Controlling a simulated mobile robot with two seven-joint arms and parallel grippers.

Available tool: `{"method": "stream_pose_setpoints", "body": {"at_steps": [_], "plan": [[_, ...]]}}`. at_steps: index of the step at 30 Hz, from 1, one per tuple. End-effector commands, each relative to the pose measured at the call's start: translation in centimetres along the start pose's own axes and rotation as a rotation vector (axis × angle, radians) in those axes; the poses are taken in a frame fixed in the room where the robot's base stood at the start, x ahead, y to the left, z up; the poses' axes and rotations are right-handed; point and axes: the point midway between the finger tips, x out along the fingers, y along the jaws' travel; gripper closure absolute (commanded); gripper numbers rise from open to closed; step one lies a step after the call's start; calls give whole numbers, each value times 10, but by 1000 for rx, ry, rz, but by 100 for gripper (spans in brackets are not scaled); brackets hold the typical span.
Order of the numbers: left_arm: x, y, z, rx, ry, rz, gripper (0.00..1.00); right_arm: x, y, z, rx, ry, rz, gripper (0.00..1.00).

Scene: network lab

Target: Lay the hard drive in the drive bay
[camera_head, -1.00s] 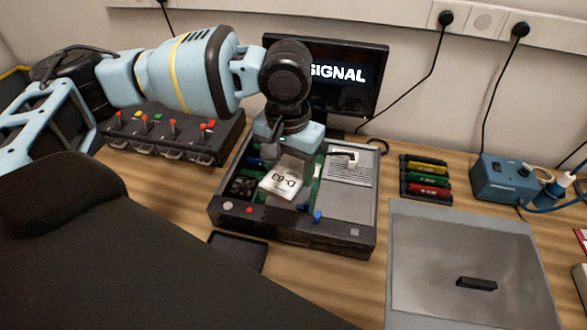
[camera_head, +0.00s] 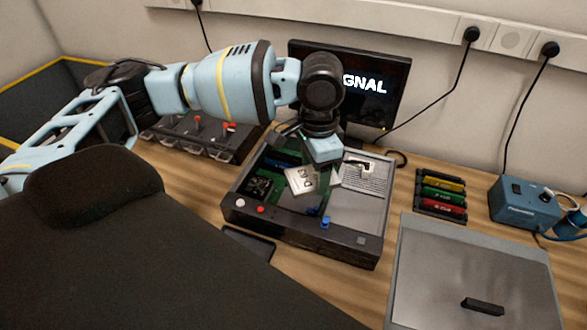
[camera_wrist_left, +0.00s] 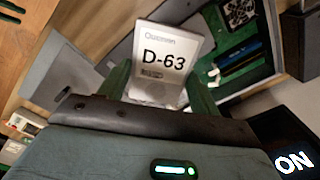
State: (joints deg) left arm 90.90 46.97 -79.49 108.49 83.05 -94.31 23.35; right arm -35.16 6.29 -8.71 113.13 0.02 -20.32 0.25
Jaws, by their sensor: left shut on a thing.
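The hard drive, a white-silver block marked D-63 (camera_head: 300,181), is in my left gripper (camera_head: 312,164), whose fingers are largely hidden in the head view. The left wrist view shows the drive (camera_wrist_left: 165,60) between the two dark green fingers (camera_wrist_left: 159,93), label facing the camera. The drive is over the left-middle part of an open black case (camera_head: 298,239). Whether it touches anything below is not clear. The case has green boards at left and a bare grey metal area (camera_head: 352,213) at right. I cannot tell which part is the drive bay. My right gripper is not in view.
A monitor (camera_head: 395,78) stands behind the case. A switch box (camera_head: 205,140) is at left. Coloured cartridges (camera_head: 442,188), a blue box (camera_head: 524,203) and a grey panel with a black handle (camera_head: 470,265) are at right. A dark tray (camera_head: 248,245) lies before the case.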

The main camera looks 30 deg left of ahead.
Motion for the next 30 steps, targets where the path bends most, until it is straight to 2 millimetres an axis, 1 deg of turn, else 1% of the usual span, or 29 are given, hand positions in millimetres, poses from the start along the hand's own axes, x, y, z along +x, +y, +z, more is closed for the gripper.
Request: {"method": "stream_pose_setpoints", "body": {"at_steps": [3,15,22,30], "plan": [[4,-7,-3,201,1,1,65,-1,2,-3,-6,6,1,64],[23,-32,-7,885,1,1,65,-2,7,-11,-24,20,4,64],[37,-47,-6,1277,1,-1,65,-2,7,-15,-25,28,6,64],[56,-64,1,1733,0,-1,65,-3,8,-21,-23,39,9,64]]}}
